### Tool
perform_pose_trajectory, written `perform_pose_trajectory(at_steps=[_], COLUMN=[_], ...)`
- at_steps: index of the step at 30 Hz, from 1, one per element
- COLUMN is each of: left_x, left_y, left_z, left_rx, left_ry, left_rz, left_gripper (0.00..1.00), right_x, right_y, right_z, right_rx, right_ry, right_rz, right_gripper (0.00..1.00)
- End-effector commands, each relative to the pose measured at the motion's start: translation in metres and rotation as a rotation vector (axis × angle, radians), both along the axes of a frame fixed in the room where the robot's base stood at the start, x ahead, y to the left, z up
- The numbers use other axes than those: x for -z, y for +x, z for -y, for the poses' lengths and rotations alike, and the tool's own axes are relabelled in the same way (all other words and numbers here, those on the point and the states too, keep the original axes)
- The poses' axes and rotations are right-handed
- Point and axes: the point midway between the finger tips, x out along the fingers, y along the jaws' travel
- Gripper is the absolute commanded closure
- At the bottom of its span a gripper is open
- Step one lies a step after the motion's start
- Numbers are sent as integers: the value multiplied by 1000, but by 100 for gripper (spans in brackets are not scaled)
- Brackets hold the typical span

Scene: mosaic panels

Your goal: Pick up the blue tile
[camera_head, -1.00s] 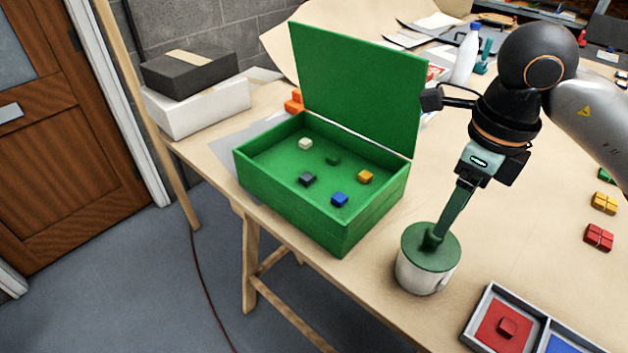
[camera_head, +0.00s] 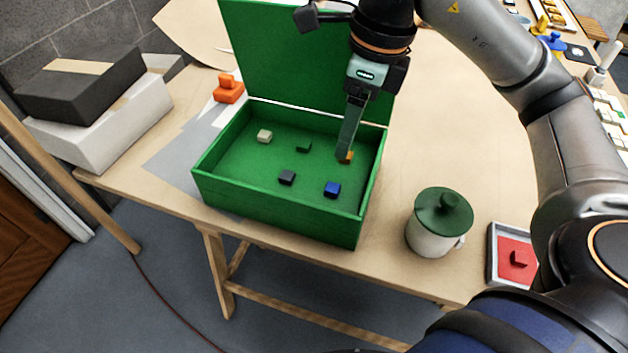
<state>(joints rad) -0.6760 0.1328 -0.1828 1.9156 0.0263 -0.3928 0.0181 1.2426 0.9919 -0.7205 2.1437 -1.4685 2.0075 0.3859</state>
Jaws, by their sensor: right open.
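The blue tile (camera_head: 332,189) lies on the floor of the open green box (camera_head: 270,221), near its front right. My right gripper (camera_head: 344,155) reaches down over the right part of the box, behind the blue tile in the picture and apart from it. It is open, though its fingers overlap in this view. Its fingertips partly hide the orange tile (camera_head: 350,157). A white tile (camera_head: 264,136), a dark green tile (camera_head: 304,146) and a black tile (camera_head: 287,177) also lie in the box. My left gripper is not in view.
The box's raised green lid (camera_head: 280,50) stands behind it. A white mug with a green lid (camera_head: 440,222) stands to the right, beside a grey tray (camera_head: 493,262) with a red compartment. Stacked black and white boxes (camera_head: 95,125) stand at the left.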

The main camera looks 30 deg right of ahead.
Motion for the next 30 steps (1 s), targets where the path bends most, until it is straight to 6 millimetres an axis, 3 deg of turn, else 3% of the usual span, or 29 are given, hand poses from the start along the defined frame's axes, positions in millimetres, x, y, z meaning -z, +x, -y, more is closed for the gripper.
perform_pose_trajectory(at_steps=[10,17,27,30], left_x=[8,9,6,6], left_y=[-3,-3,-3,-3], left_z=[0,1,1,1], left_rx=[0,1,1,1], left_ry=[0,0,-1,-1], left_rz=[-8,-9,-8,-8], left_gripper=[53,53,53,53], right_x=[56,74,118,122], right_y=[5,8,11,12], right_z=[-5,-7,-11,-12], right_rx=[1,-1,0,-1], right_ry=[-1,-1,-1,0], right_rz=[-4,-1,-2,0], right_gripper=[35,35,35,35])
